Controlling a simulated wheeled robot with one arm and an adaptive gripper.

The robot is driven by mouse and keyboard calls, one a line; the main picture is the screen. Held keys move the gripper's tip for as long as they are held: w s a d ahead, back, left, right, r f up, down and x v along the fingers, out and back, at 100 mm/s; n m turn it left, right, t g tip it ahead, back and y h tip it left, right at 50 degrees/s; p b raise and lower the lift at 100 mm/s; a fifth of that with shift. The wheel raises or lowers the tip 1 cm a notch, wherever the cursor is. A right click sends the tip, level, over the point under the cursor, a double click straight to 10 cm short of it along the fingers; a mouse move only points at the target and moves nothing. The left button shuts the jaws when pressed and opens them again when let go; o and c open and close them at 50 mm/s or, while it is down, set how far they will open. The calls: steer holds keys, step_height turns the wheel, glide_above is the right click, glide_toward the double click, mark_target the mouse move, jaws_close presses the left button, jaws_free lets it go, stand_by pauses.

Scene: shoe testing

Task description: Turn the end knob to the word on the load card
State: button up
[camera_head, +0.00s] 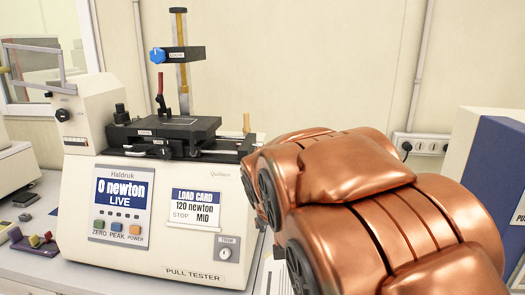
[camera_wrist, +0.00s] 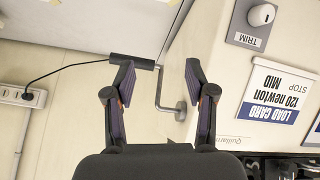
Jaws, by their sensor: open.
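The pull tester (camera_head: 150,215) stands on the bench. Its load card (camera_head: 194,208) reads 120 newton, STOP MID; it also shows inverted in the wrist view (camera_wrist: 282,95). No knob labelled with stop words is visible, so I cannot tell which part is the end knob. A crank with a black grip (camera_wrist: 131,62) and grey rod (camera_wrist: 159,92) sticks out of the tester's side. My gripper (camera_wrist: 158,68) is open, with the crank's rod between its fingers in the picture; I cannot tell whether they touch. My copper arm hides the tester's right end in the head view.
A TRIM knob (camera_head: 224,253) is low on the tester's front, and a black knob (camera_head: 62,115) is on its upper left. A wall socket (camera_head: 418,145) with a plugged cable is behind. A blue-and-white box (camera_head: 492,170) stands at right, close to my arm.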

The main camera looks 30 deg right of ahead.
steer(key=w+d+r+n+t+y+b, duration=0.1)
steer(key=w+d+r+t, duration=0.5)
steer(key=w, duration=0.3)
steer(key=w+d+r+n+t+b, duration=0.1)
steer(key=w+d+r+t+b, duration=0.1)
steer(key=w+d+r+t, duration=0.45)
steer(key=w+d+r+n+t+y+b, duration=0.15)
steer(key=w+d+r, duration=0.25)
steer(key=w+d, duration=0.6)
steer(key=s+a+f+n+g+y+b, duration=0.1)
steer(key=s+a+f+n+g+y, duration=0.25)
steer(key=y, duration=0.55)
steer(key=s+a+f+n+y+b, duration=0.1)
steer(key=s+a+f+n+y, duration=0.2)
steer(key=s+f+n+y, duration=0.45)
steer(key=w+a+r+y+p, duration=0.1)
steer(key=w+a+r+p, duration=0.1)
steer(key=w+a+r, duration=0.2)
steer(key=w+r, duration=0.1)
steer(key=w, duration=0.1)
steer(key=shift+w+a+r+m+y+p, duration=0.15)
steer(key=shift+w+a+m+y+p, duration=0.15)
steer(key=shift+w+a+m+p, duration=0.1)
jaws_close()
